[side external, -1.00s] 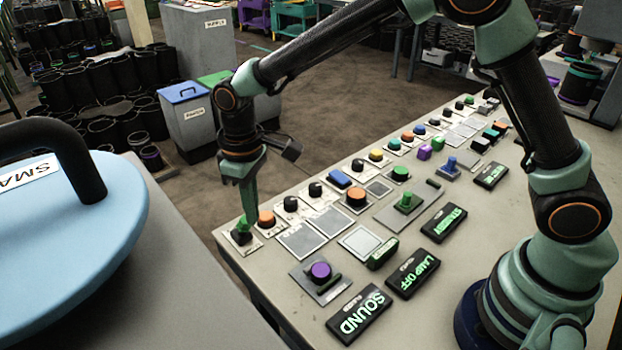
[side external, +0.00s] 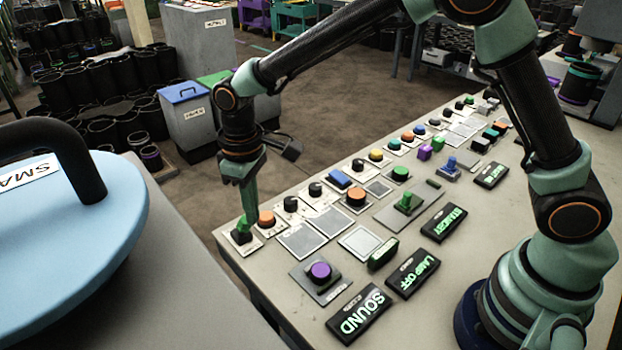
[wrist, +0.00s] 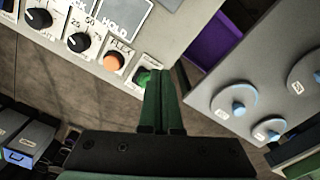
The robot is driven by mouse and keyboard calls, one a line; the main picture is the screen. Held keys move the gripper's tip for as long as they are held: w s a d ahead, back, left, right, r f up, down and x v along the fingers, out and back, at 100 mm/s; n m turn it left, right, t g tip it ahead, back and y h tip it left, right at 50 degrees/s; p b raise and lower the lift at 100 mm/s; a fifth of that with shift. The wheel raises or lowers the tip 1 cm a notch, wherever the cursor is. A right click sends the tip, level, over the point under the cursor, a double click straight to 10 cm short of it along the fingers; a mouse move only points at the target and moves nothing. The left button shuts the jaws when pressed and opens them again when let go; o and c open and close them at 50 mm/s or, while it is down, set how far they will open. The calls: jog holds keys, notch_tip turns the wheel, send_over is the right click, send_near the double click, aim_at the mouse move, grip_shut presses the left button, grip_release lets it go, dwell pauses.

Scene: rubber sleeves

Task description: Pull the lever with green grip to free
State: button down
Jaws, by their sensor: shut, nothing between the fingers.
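A small control with a green grip (side external: 242,225) stands on a black base at the near left corner of the panel. In the wrist view its green top (wrist: 144,76) shows beside the fingertips, on a white plate. My gripper (side external: 249,219) points down at it with the fingers shut and empty. The fingertips (wrist: 160,72) are right beside the grip; I cannot tell whether they touch it. Another green control (side external: 406,201) stands on a grey plate further along the panel. No "free" mark is readable.
An orange button (side external: 266,218), labelled FLEX in the wrist view, sits close beside the grip. Black dials (side external: 291,203) follow along that edge. A purple knob (side external: 320,271) and lit signs (side external: 360,313) lie nearer the front.

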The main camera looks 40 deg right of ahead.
aim_at(243, 225)
jog(key=shift+f, duration=0.1)
dwell(0.4)
jog(key=shift+f, duration=2.25)
jog(key=shift+w, duration=0.15)
